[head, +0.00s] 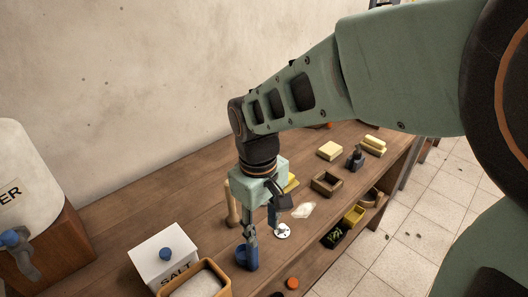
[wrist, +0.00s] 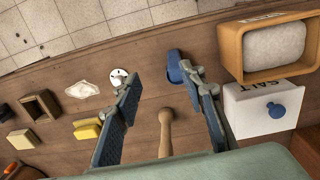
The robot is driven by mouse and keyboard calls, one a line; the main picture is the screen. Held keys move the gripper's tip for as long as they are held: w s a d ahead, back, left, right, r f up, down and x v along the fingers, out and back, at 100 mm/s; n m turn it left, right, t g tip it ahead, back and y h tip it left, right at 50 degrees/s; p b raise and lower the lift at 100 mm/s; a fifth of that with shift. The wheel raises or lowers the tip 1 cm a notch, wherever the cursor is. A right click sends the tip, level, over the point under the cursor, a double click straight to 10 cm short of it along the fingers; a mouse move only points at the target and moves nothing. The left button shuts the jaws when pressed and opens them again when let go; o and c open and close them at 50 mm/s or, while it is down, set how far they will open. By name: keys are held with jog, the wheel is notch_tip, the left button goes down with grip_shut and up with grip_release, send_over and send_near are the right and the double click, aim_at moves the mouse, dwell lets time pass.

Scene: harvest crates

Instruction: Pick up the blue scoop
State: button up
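The blue scoop (head: 242,254) lies on the wooden table in the head view, partly hidden behind one finger of my gripper (head: 262,240). In the wrist view the blue scoop (wrist: 174,66) shows just beyond the tip of the right-hand finger. Whether the finger touches it I cannot tell. My gripper (wrist: 167,92) is open, with its blue-padded fingers wide apart and nothing held between them. A wooden handle-like piece (wrist: 166,130) shows in the gap, below the fingers.
A white salt box (head: 163,256) with a blue knob and a wooden-rimmed tray of salt (head: 222,276) stand close to the scoop. A white round piece (head: 282,231), a pale crumpled patch (head: 304,210) and a small wooden box (head: 327,183) lie to the right.

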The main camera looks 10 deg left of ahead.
aim_at(253, 256)
jog(key=shift+s+a+f, duration=0.25)
jog(key=shift+a+f, duration=0.1)
jog(key=shift+a, duration=0.25)
jog(key=shift+s+a+f, duration=0.25)
jog(key=shift+a+f, duration=0.1)
jog(key=shift+a, duration=0.25)
notch_tip(253, 256, down, 4)
jog(key=shift+r, duration=0.1)
jog(key=shift+w+f+b, duration=0.2)
jog(key=shift+f+b, duration=0.15)
jog(key=shift+f, duration=2.8)
grip_shut()
